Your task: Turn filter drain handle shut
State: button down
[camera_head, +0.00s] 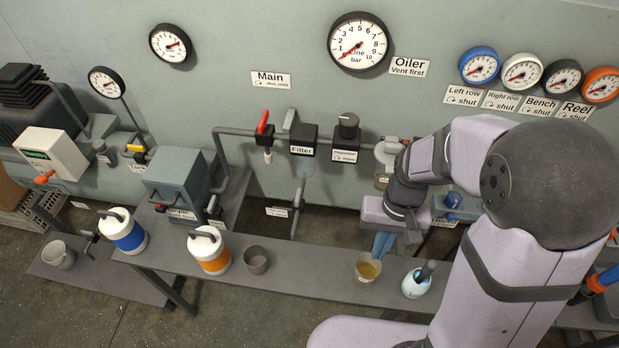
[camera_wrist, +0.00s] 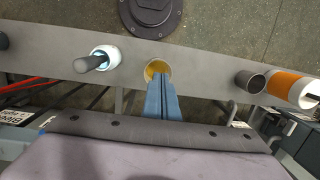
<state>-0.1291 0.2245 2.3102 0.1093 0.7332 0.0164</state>
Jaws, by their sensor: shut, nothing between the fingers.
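The filter (camera_head: 302,139) is a black block labelled "Filter" on the wall pipe, with a pale clear bowl (camera_head: 305,165) under it. A thin grey drain pipe (camera_head: 297,207) hangs below the bowl; I cannot clearly make out the drain handle or its position. My gripper (camera_head: 381,246) has blue fingers pressed together, empty, pointing down to the right of the drain pipe and apart from it. In the wrist view the fingers (camera_wrist: 158,84) overlap the near side of a cup with yellow liquid (camera_wrist: 150,68); I cannot tell if they touch it.
The bench (camera_head: 320,281) holds a grey cup (camera_head: 256,259), an orange-banded canister (camera_head: 208,250) and a light-blue pot (camera_head: 416,283). A red lever (camera_head: 263,122) and a black regulator knob (camera_head: 348,119) flank the filter. My arm covers the right side.

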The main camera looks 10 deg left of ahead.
aim_at(298, 198)
jog(key=w+a+r+m+y, duration=0.2)
jog(key=w+a+r+m, duration=0.2)
jog(key=m, duration=0.5)
jog(key=w+a+r+m+t+y, duration=0.1)
jog(key=w+a+r+m, duration=0.3)
jog(key=w+m, duration=0.4)
jog(key=shift+a+m+y, duration=0.4)
jog(key=shift+a+m, duration=0.3)
jog(key=shift+a, duration=0.2)
jog(key=a+f+p, duration=0.4)
jog(key=a+f, duration=0.3)
jog(key=f, duration=0.2)
jog(key=shift+a+f, duration=0.15)
jog(key=shift+a, duration=0.2)
